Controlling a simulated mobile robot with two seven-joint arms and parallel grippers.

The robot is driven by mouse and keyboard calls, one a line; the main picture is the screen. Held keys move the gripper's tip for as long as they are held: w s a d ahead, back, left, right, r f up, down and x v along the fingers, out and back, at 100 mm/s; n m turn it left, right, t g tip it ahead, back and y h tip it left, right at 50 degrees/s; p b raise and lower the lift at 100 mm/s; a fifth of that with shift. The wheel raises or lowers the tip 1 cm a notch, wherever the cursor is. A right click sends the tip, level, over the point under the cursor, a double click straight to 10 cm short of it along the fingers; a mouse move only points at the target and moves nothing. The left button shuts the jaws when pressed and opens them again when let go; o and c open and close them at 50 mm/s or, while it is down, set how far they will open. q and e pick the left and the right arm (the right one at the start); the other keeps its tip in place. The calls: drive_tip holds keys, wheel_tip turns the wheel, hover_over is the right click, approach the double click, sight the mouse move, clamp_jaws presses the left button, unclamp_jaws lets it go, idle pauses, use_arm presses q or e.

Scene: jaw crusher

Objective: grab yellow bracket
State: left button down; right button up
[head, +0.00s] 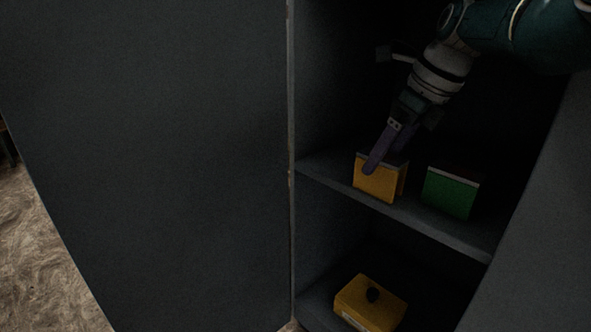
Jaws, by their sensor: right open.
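A yellow box-shaped piece (376,186) with a grey top edge, likely the yellow bracket, stands on the upper shelf of a dark cabinet. My right gripper (372,165) reaches down from the upper right, open. A purple finger overlaps the front and top of the yellow piece; I cannot tell whether it touches. The other finger is hard to make out in the dark. My left gripper is not in view.
A green box-shaped piece (450,193) stands just right on the same shelf (440,232). A yellow box (366,306) with a black knob lies on the lower level. A large dark panel (150,150) fills the left, and a cabinet side (535,250) bounds the right.

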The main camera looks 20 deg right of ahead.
drive_tip(key=shift+w+f, duration=0.1)
drive_tip(key=shift+w, duration=0.05)
drive_tip(key=shift+c, duration=0.2)
clamp_jaws()
idle(0.5)
idle(0.8)
